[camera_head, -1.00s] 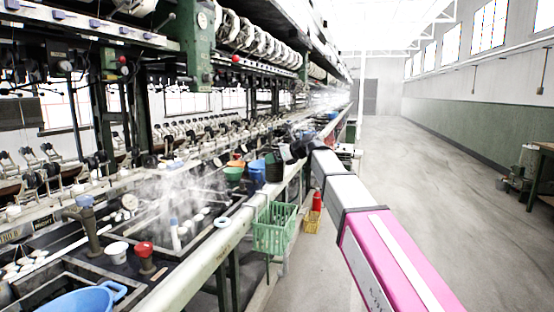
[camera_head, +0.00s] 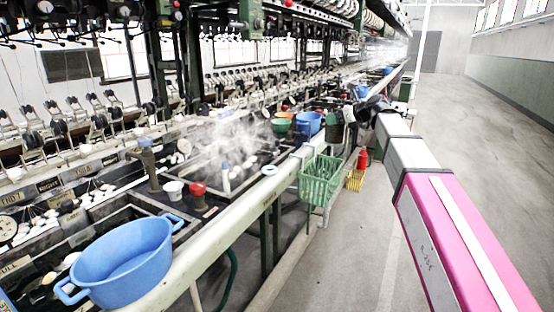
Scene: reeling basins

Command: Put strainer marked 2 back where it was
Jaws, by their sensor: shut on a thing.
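My arm reaches forward from the lower right, and my gripper (camera_head: 353,114) is small and dark at its far end, beside the basin bench. It is shut on a dark, cup-like thing (camera_head: 333,133), which looks like the strainer and hangs near the bench's front edge, above and behind the green basket. No number 2 can be read on it, and the fingers are too small to make out. I cannot tell whether it touches the bench.
A blue two-handled tub (camera_head: 122,262) stands at the near left of the bench (camera_head: 215,232). A green basket (camera_head: 320,182) hangs at its front edge. Blue (camera_head: 308,124) and green (camera_head: 281,126) bowls stand near my gripper. Steam rises over the basins. The aisle floor (camera_head: 480,150) at right is clear.

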